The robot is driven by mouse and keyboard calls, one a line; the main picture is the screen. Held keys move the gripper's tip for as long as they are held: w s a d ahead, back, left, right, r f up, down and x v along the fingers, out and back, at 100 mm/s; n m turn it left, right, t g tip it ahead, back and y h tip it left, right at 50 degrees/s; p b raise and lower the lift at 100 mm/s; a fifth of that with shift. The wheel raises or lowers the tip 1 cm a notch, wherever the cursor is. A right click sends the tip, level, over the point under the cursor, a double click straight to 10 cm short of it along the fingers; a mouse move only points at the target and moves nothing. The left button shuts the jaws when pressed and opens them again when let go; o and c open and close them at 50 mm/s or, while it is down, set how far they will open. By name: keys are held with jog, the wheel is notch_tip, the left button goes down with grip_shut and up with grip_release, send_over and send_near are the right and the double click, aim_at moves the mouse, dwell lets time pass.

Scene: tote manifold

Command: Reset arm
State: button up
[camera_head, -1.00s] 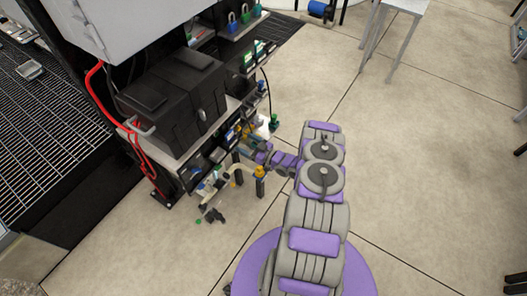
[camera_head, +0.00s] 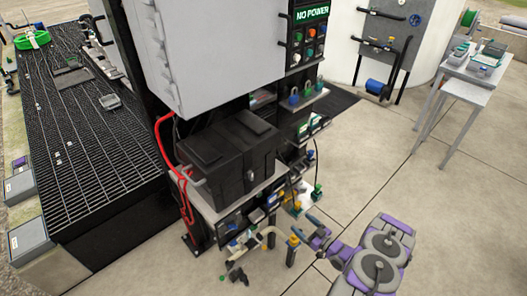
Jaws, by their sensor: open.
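My arm, grey and purple, comes in at the lower right of the head view and reaches left toward the low shelf of a dark equipment rack. My gripper (camera_head: 303,232) is at its far end, small in the picture, close beside the pipe fittings at the rack's foot. It is open. Its fingertips are hard to make out against the parts, and I cannot tell whether they touch anything. I see nothing held in it.
A black case (camera_head: 228,160) sits on the rack shelf beside a red hose (camera_head: 168,165). A grey side table (camera_head: 468,92) stands far right. Open floor (camera_head: 385,165) lies between.

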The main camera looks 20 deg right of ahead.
jog(key=w+d+r+g+h, duration=0.55)
jog(key=w+r, duration=0.45)
jog(key=w, duration=0.2)
jog(key=s+a+r+m+g+h, duration=0.1)
jog(key=a+r+g+h, duration=0.1)
jog(key=r, duration=0.6)
jog(key=s+a+r+g+h, duration=0.1)
jog(key=s+a+r+g, duration=0.15)
jog(key=r, duration=0.65)
jog(key=s+a+r+m+g, duration=0.1)
jog(key=s+a+r+g, duration=0.1)
jog(key=s+a+r, duration=0.6)
jog(key=s+a+r+m+g, duration=0.2)
jog(key=s+a+r, duration=0.3)
jog(key=s, duration=0.4)
jog(key=s+a+r+g, duration=0.1)
jog(key=s+a, duration=0.3)
jog(key=s, duration=0.4)
jog(key=s+a+r+g+y, duration=0.1)
jog(key=s+a+g, duration=0.1)
jog(key=s+a, duration=0.3)
jog(key=s+a+r+g+y, duration=0.1)
jog(key=s+a, duration=0.4)
jog(key=s, duration=0.5)
jog(key=shift+s+g, duration=0.4)
